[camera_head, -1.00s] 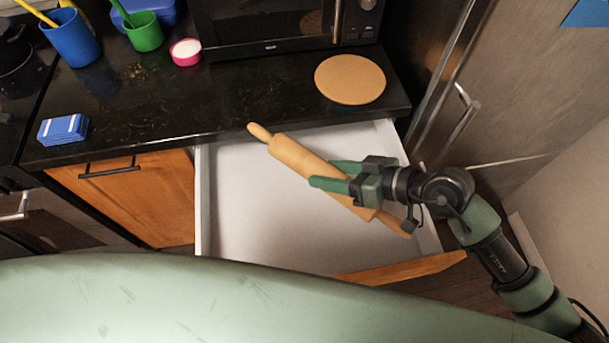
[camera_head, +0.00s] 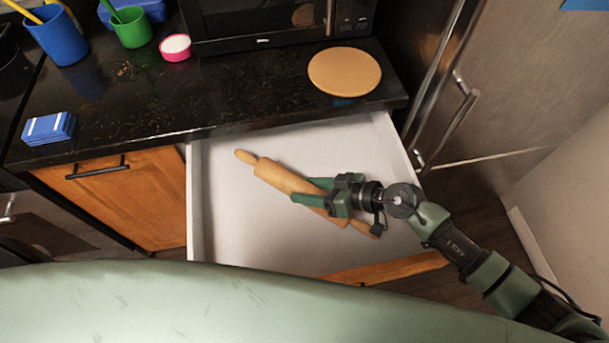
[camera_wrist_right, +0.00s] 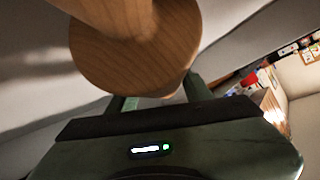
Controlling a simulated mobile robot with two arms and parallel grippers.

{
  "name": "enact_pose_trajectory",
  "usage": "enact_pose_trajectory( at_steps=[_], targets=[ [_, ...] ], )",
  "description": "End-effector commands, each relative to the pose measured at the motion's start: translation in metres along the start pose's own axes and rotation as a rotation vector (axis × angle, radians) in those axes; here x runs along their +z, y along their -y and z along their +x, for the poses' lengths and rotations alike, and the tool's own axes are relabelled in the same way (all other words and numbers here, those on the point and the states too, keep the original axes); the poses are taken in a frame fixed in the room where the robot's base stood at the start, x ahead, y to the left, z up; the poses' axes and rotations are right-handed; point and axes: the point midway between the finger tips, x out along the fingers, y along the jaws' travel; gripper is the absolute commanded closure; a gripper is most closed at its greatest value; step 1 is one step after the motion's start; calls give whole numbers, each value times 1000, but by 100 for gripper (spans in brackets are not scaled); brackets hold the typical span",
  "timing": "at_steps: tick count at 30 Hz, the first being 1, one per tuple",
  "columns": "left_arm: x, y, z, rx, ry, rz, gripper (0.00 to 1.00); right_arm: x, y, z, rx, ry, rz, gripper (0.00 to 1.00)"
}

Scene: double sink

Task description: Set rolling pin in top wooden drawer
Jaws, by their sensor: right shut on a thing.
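The wooden rolling pin (camera_head: 283,178) is in the right gripper (camera_head: 312,192), which is shut around its body. The pin lies slanted over the open top wooden drawer (camera_head: 225,225), with its far handle at upper left and its near handle at lower right. In the head view the whole pin is within the drawer's outline; whether it touches the drawer floor I cannot tell. In the right wrist view the pin's round end (camera_wrist_right: 135,50) fills the top, close to the gripper (camera_wrist_right: 150,103). The drawer is white inside and otherwise empty. My left gripper is not in view.
The dark counter (camera_head: 200,105) behind the drawer holds a round wooden board (camera_head: 344,72), a microwave (camera_head: 270,20), blue sponges (camera_head: 50,128), and blue (camera_head: 58,35) and green (camera_head: 132,28) cups. A fridge-like metal door (camera_head: 490,90) stands right of the drawer.

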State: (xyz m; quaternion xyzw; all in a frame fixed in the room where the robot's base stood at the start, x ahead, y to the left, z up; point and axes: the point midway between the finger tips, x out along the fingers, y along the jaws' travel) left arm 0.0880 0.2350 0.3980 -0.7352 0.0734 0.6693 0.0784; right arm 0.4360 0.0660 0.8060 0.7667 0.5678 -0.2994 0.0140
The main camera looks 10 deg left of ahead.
Motion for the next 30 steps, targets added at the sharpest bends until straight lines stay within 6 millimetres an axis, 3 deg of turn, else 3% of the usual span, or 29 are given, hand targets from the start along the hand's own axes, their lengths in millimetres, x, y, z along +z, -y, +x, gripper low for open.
enact_pose_trajectory(
  at_steps=[14,17,28,29,30],
  targets=[
    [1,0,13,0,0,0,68,-32,-38,29,-2,-1,1,100],
    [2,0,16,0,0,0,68,-20,-39,33,-2,3,4,100],
    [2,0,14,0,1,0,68,-18,-40,33,-2,2,2,100],
    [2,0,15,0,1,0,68,-16,-40,34,-2,5,2,44],
    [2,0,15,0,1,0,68,-16,-40,34,-2,5,2,33]
  ],
)
